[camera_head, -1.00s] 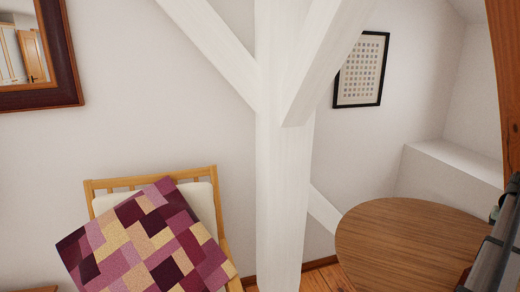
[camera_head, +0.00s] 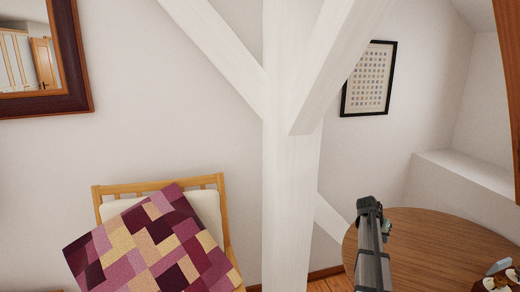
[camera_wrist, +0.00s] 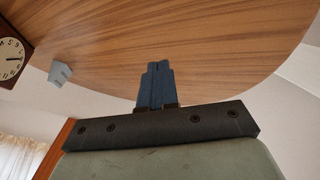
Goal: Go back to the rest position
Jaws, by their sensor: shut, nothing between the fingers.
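My gripper (camera_wrist: 157,70) shows in the wrist view as two dark blue fingers pressed together, with nothing between them. They point over the wood-grained round table (camera_wrist: 200,40). In the head view my arm rises from the bottom edge in front of the table (camera_head: 430,250). Its dark end, with a small bluish part (camera_head: 387,227), overlaps the table's left part. The fingers are too small there to make out clearly.
A small grey-blue object (camera_head: 498,267) and a brown item with pale pieces (camera_head: 503,283) lie at the table's right. A white post (camera_head: 290,200) with braces stands left of my arm. A chair (camera_head: 208,208) holds a patchwork cushion (camera_head: 150,245). A clock (camera_wrist: 12,57) shows at left.

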